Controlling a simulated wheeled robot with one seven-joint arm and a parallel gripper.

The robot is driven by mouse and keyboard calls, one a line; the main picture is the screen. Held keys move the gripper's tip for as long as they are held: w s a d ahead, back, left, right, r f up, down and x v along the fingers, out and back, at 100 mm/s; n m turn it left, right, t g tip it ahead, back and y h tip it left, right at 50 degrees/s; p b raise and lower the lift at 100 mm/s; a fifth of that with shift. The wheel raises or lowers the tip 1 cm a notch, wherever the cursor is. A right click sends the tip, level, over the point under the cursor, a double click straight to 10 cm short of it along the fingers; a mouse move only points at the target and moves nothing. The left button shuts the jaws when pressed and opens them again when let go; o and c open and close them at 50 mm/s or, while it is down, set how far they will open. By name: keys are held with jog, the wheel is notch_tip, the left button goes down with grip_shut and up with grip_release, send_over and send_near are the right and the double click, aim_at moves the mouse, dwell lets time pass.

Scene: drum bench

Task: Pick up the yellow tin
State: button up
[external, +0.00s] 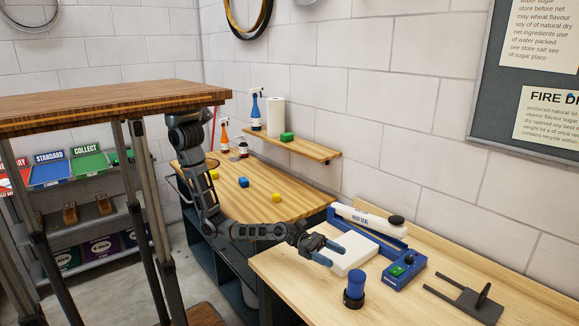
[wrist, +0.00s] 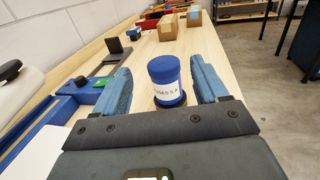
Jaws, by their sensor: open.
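I cannot make out a yellow tin in either view. Two small yellow objects, one (external: 277,197) nearer and one (external: 214,175) farther back, lie on the wooden bench beyond my arm; they look like blocks. A blue tin with a white label (wrist: 166,82) stands upright in the wrist view, framed between my fingers. In the external view the blue tin (external: 356,283) stands on a dark base on the near bench. My gripper (external: 330,252) is open and empty, and the tin sits apart from its fingertips. The fingers also show in the wrist view (wrist: 160,68).
A blue heat sealer (external: 404,270) and a white slab (external: 352,257) lie near my gripper. A black forked stand (external: 470,300) is to the right. Cardboard boxes (wrist: 168,27) stand farther along the bench. A blue block (external: 243,182) lies on the farther bench.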

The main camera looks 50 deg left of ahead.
jog(key=w+a+n+t+y+b, duration=0.1)
jog(key=w+a+n+t+y, duration=0.2)
jog(key=w+a, duration=1.2)
jog(key=w+a+n+t+y, duration=0.1)
jog(key=w+a, duration=0.2)
jog(key=a, duration=0.3)
jog(key=w+a+n+t+y+b, duration=0.1)
jog(key=w+a+t, duration=0.15)
jog(key=a, duration=0.35)
jog(key=w+a+n+t+y, duration=0.1)
jog(key=w+a, duration=0.3)
jog(key=a, duration=0.3)
jog(key=s+a+n+t+y+b, duration=0.1)
jog(key=s+a+n+y, duration=0.2)
jog(key=a, duration=1.2)
jog(key=s+a+n+t+y+b, duration=0.1)
jog(key=s+a+n+y, duration=0.2)
jog(key=a, duration=1.2)
send_near(280, 200)
jog(key=shift+w+d+r+y, duration=0.1)
jog(key=shift+w+r+y, duration=0.3)
jog(key=shift+w+r, duration=0.6)
jog(key=shift+p+x, duration=0.35)
jog(key=shift+x, duration=3.65)
jog(key=shift+s+d+f, duration=0.1)
jog(key=shift+f, duration=0.05)
jog(key=shift+c, duration=0.4)
